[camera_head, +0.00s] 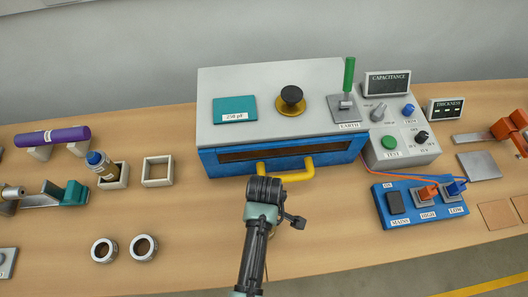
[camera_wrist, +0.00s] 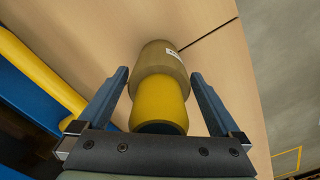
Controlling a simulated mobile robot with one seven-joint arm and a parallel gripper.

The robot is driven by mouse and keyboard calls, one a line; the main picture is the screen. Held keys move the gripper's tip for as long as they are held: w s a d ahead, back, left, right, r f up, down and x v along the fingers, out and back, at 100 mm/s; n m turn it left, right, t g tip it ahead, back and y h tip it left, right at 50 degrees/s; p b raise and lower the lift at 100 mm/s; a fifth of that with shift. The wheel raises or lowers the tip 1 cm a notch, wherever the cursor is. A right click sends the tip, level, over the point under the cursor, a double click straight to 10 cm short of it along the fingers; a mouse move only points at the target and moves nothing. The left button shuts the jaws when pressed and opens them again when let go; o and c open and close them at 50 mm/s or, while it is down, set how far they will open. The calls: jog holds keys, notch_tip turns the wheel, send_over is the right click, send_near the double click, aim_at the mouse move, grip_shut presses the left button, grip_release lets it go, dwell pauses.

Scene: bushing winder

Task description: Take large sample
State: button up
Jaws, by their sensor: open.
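In the wrist view, a sample (camera_wrist: 160,100) shows as a wide olive-tan cylinder with a small white label and a narrower yellow cylinder towards me. It lies between the two fingers of my gripper (camera_wrist: 160,76). The gripper is open, and a gap shows on both sides of the sample. The table stretches out behind it. In the head view my wrist (camera_head: 265,190) is just in front of the yellow handle, and the sample and fingers are hidden there.
The blue-and-grey oven-like box (camera_head: 205,160) with its yellow handle (camera_head: 290,175) is close ahead. A blue switch panel (camera_head: 415,217) and cables are to the right. Two small rings (camera_head: 144,247), an empty square holder (camera_head: 158,160) and a bottle (camera_head: 98,160) are left.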

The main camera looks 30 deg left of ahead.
grip_shut()
dwell(0.5)
jog(key=shift+r, duration=0.1)
